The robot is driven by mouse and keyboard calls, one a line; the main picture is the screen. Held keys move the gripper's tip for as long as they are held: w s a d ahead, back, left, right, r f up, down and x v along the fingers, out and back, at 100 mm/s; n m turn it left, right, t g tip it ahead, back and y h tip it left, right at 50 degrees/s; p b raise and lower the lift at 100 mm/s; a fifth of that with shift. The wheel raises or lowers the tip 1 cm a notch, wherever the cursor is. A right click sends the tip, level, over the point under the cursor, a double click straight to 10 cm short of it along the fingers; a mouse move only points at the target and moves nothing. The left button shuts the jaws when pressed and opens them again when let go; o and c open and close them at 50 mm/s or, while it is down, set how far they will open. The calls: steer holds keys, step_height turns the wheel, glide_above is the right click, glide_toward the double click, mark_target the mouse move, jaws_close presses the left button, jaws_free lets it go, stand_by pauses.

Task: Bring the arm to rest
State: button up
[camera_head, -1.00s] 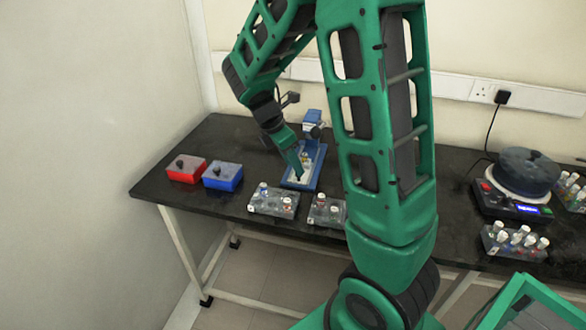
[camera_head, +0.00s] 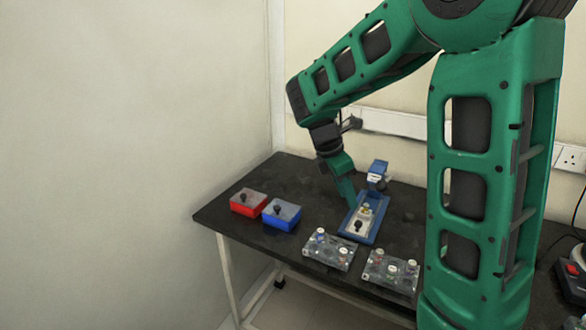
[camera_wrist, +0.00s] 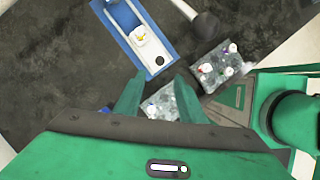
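My gripper (camera_head: 348,195) is above the black table, close to the left side of a blue-framed tray (camera_head: 374,233) with a pale inside. In the wrist view my gripper's two green fingers (camera_wrist: 158,85) are spread apart with nothing held between them. The blue-framed tray also shows in the wrist view (camera_wrist: 168,48), ahead of the fingertips, with a small white and yellow piece (camera_wrist: 138,36) and a dark round knob (camera_wrist: 160,60) on it. My arm reaches in from the right, bent at a high elbow.
A red box (camera_head: 245,208) and a blue box (camera_head: 280,222) with grey knobbed lids stand at the left of the table (camera_head: 240,178). A wall closes off the left.

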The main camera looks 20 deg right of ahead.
steer(key=shift+s, duration=0.1)
steer(key=s+a+r+m+t+y, duration=0.4)
steer(key=s+a+m, duration=0.55)
steer(key=m, duration=0.75)
steer(key=s+d+f+m+g, duration=0.1)
steer(key=s+d+m+g, duration=0.1)
steer(key=s+d, duration=0.4)
steer(key=s+d+f+m+g, duration=0.1)
steer(key=s+d+m, duration=0.3)
steer(key=s, duration=0.7)
steer(key=shift+d+f+g+y, duration=0.3)
steer(key=shift+d+f+g, duration=0.15)
steer(key=shift+d, duration=0.5)
steer(key=shift+w+f, duration=0.1)
